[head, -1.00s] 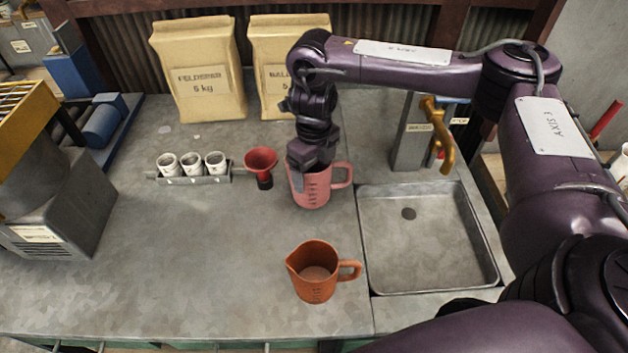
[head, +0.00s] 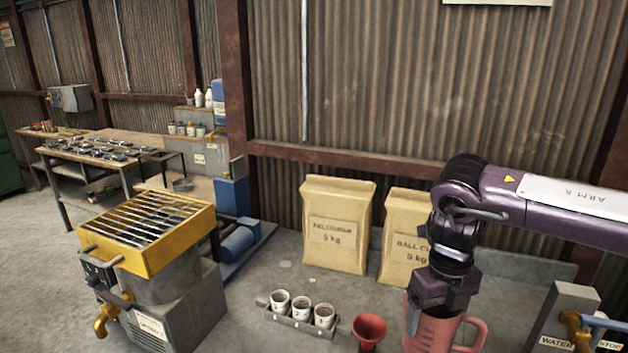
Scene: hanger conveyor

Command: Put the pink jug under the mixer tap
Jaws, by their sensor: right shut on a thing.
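The pink jug (head: 432,337) stands upright at the bottom right, its handle to the right and its base cut off by the frame edge. My right gripper (head: 424,308) comes down from above and is shut on the jug's left rim and wall. A grey machine with a yellow grated top (head: 150,232) stands at the left. A brass tap (head: 108,316) sticks out from its lower left side, well away from the jug. My left gripper is not in view.
A red funnel (head: 369,328) stands just left of the jug, beside a rack of white cups (head: 300,318). Paper sacks (head: 336,225) stand behind. A grey water tap post (head: 560,315) is at the right. Bare worktop lies between machine and cups.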

